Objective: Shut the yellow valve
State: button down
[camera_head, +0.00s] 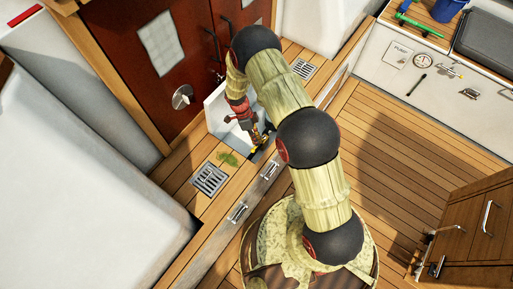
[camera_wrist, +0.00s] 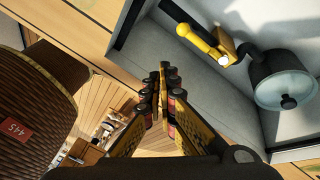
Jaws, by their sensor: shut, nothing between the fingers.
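The yellow valve (camera_wrist: 204,44) shows in the wrist view as a yellow lever on a fitting beside a dark pipe, inside a grey-walled recess at the upper right. My gripper (camera_wrist: 163,72) is shut and empty. Its fingertips are together to the lower left of the yellow lever in the picture, apart from it. In the head view my gripper (camera_head: 257,138) is down at the open white recess (camera_head: 217,112) in the wooden step. There my arm and gripper cover much of the recess, and I cannot make out the valve clearly.
A grey cylinder with a round face (camera_wrist: 284,82) sits right of the valve. A wooden edge (camera_wrist: 72,40) borders the recess. Floor grates (camera_head: 209,179) flank the opening, with a green patch (camera_head: 228,159) nearby. Open plank floor (camera_head: 400,145) lies to the right.

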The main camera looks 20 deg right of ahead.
jog(key=w+m, duration=0.1)
jog(key=m, duration=0.1)
jog(key=w+m, duration=0.1)
jog(key=m, duration=0.2)
jog(key=w+m+t, duration=0.1)
jog(key=m, duration=0.1)
jog(key=shift+w+a+r+m, duration=0.15)
jog(key=shift+a+m, duration=0.1)
jog(key=shift+m, duration=0.05)
jog(key=b+x, duration=0.2)
jog(key=x, duration=0.8)
jog(key=shift+b, duration=0.35)
